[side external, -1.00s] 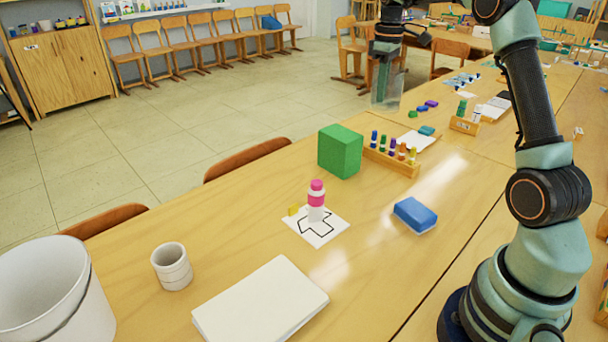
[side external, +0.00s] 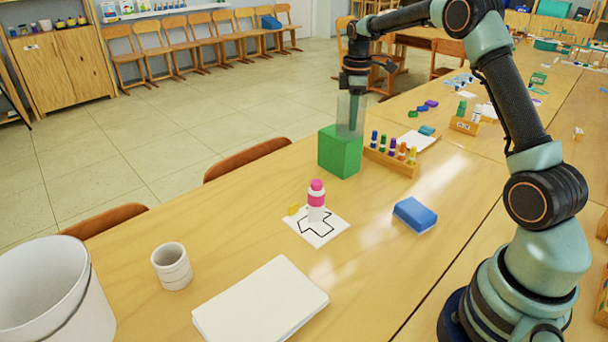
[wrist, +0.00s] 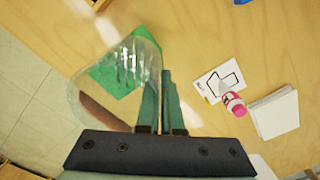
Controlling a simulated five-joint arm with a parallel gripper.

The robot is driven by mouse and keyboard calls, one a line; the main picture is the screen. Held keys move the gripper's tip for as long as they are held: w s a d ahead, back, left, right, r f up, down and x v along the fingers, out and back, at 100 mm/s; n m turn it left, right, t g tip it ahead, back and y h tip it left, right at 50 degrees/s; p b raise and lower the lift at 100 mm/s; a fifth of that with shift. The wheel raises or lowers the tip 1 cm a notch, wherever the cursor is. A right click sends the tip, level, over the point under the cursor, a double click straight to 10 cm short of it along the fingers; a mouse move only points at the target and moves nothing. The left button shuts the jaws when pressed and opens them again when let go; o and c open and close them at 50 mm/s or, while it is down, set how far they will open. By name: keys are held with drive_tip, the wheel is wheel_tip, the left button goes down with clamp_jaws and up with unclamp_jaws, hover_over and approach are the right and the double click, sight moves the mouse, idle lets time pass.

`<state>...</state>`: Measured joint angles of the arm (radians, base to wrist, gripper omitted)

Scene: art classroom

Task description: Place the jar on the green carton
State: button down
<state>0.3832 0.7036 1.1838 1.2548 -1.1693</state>
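The jar (side external: 351,112) is clear and see-through, and upright in the side view. My gripper (side external: 353,88) is shut on its wall from above. In the wrist view the jar (wrist: 88,100) hangs to the left of my close-set fingers (wrist: 161,92). The green carton (side external: 338,153) is a plain block standing on the table. The jar's lower end overlaps the carton's top right part in the side view; I cannot tell if they touch. In the wrist view the green carton (wrist: 112,76) shows partly through and behind the jar.
A wooden rack of coloured bottles (side external: 392,160) stands just right of the carton. A pink-capped bottle (side external: 316,202) stands on a marked white card (side external: 328,232). A blue block (side external: 415,214), white paper stack (side external: 262,305), cup (side external: 172,266) and bucket (side external: 50,295) are nearer.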

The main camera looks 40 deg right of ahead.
drive_tip(key=shift+f, duration=0.35)
drive_tip(key=c, duration=1.1)
unclamp_jaws()
drive_tip(key=shift+f, duration=0.1)
